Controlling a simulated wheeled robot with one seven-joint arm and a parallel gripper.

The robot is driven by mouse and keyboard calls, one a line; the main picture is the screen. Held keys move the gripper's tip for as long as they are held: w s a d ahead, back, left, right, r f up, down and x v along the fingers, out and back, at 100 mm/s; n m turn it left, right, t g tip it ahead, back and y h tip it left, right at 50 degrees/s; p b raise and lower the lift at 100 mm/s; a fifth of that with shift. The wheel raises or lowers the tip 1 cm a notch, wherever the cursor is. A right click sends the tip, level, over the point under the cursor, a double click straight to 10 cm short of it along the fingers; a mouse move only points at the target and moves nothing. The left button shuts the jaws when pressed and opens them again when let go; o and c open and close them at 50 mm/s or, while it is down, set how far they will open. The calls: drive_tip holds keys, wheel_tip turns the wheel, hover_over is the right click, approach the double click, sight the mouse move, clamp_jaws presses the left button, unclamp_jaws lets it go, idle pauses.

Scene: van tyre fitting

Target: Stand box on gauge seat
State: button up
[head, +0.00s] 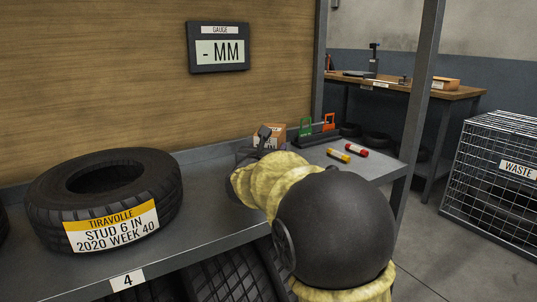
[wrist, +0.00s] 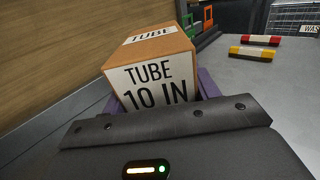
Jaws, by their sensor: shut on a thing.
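An orange-brown cardboard box (wrist: 150,60) marked TUBE 10 IN fills the middle of the wrist view. In the head view the box (head: 270,131) shows partly behind my gripper (head: 256,148), at the back of the grey bench. My gripper is shut on the box, with purple finger parts (wrist: 207,86) showing at its sides. The box's underside is hidden, so I cannot tell whether it touches the bench. No gauge seat is clearly identifiable. A wall gauge display (head: 219,48) reads "- MM".
A dark stand with green and orange pieces (head: 317,128) is right of the box. A red cylinder (head: 347,150) and a yellow one (head: 338,156) lie on the bench. A labelled tyre (head: 106,200) lies at left. A WASTE cage (head: 495,180) stands at far right.

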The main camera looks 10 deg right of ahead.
drive_tip(key=o, duration=1.1)
drive_tip(key=shift+o, duration=0.2)
drive_tip(key=p+v, duration=0.1)
drive_tip(key=v, duration=1)
drive_tip(key=shift+s+d+r+p, duration=0.1)
drive_tip(key=shift+p, duration=0.2)
drive_tip(key=shift+s+a, duration=0.3)
drive_tip(key=shift+s, duration=0.15)
